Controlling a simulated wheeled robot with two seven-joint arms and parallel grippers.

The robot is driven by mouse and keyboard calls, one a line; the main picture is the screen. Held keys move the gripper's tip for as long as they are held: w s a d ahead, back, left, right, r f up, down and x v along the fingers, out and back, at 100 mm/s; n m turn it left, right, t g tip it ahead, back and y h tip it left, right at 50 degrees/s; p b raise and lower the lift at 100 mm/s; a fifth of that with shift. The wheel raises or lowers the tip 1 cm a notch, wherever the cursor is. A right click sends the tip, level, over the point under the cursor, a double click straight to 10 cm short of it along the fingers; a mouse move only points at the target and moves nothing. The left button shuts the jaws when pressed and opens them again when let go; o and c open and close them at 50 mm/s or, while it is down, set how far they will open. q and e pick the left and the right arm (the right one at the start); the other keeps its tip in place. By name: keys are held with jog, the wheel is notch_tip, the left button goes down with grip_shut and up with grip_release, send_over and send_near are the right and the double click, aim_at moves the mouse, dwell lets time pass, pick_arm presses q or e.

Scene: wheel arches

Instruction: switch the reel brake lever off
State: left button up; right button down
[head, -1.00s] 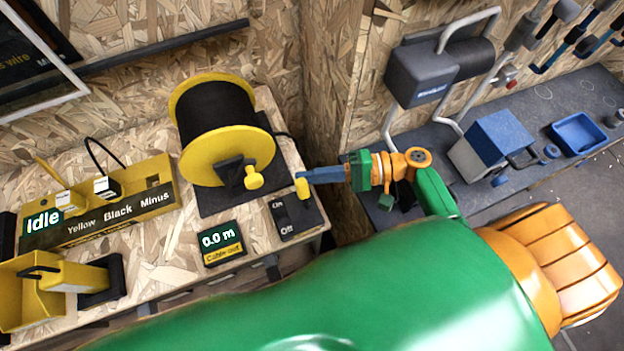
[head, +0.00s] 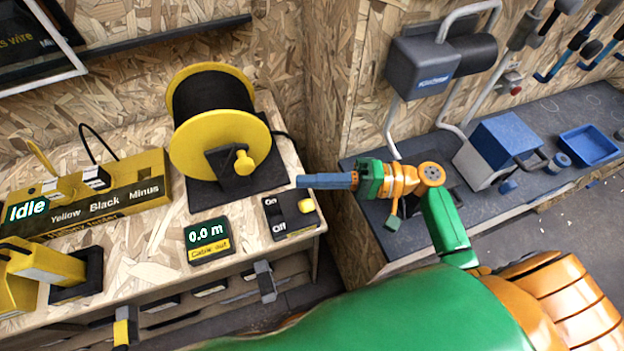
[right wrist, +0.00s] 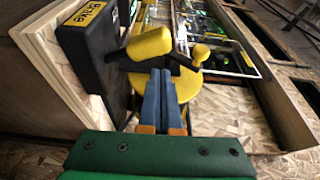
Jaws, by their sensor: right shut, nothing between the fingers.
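The reel brake is a black box (head: 282,226) with "On" at its upper left and "Off" at its lower left. Its lever has a yellow knob (head: 306,206) at the box's right side, about level between the two labels in the picture; I cannot tell its exact setting. In the right wrist view the yellow lever knob (right wrist: 150,44) shows just beyond my fingertips. My right gripper (head: 300,181) is shut and empty, its blue fingers just above the knob in the head view. Contact with it cannot be told. My left gripper is not in view.
The black cable reel with yellow flanges (head: 218,142) and its yellow crank knob (head: 244,164) stand close behind the brake box. A "0.0 m" display (head: 208,240) lies to its left. A yellow "Idle" rack (head: 95,205) stands further left. The right bench holds a blue tray (head: 589,145).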

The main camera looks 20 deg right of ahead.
jog(key=shift+s+d+f, duration=0.1)
jog(key=shift+d, duration=0.2)
jog(key=b+v, duration=0.2)
jog(key=v, duration=0.4)
jog(key=shift+d, duration=0.25)
jog(key=shift+s, duration=0.1)
